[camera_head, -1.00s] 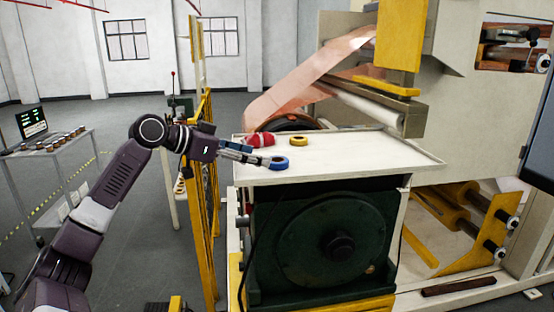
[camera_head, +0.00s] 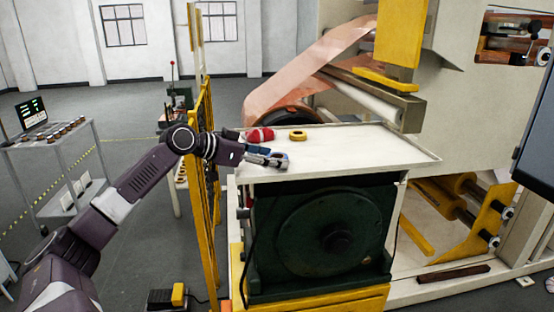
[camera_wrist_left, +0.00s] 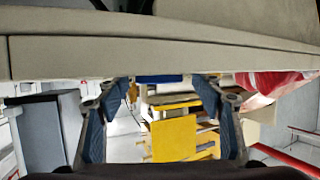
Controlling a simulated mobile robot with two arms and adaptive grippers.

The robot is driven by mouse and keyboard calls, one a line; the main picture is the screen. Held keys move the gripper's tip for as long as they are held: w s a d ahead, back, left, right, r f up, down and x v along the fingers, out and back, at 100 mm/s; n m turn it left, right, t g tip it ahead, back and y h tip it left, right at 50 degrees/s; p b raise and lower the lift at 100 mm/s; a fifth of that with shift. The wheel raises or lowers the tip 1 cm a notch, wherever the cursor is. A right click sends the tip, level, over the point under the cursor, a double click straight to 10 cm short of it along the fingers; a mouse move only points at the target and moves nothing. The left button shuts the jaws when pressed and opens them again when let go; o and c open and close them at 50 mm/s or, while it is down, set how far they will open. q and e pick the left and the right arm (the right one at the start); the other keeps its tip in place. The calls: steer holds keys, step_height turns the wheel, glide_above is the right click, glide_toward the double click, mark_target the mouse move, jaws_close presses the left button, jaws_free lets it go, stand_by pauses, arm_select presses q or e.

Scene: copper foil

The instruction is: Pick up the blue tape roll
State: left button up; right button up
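The blue tape roll (camera_head: 281,154) lies on the white tabletop (camera_head: 340,153) near its left front part, mostly hidden by my left gripper (camera_head: 276,160). In the left wrist view the roll (camera_wrist_left: 158,78) shows as a short blue strip between the tips of my left gripper (camera_wrist_left: 161,88). The two fingers are spread, with a gap on each side of the roll. I cannot tell how far the fingertips reach around it. My right gripper is in neither view.
A red roll-like object (camera_head: 260,135) and a yellow tape roll (camera_head: 298,135) lie farther back on the tabletop. Copper foil (camera_head: 310,72) slopes down behind it. A yellow guard frame (camera_head: 207,190) stands left of the table. The tabletop's right side is clear.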

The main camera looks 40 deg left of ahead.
arm_select(q)
steer(key=c, duration=1.1)
steer(key=shift+r, duration=0.1)
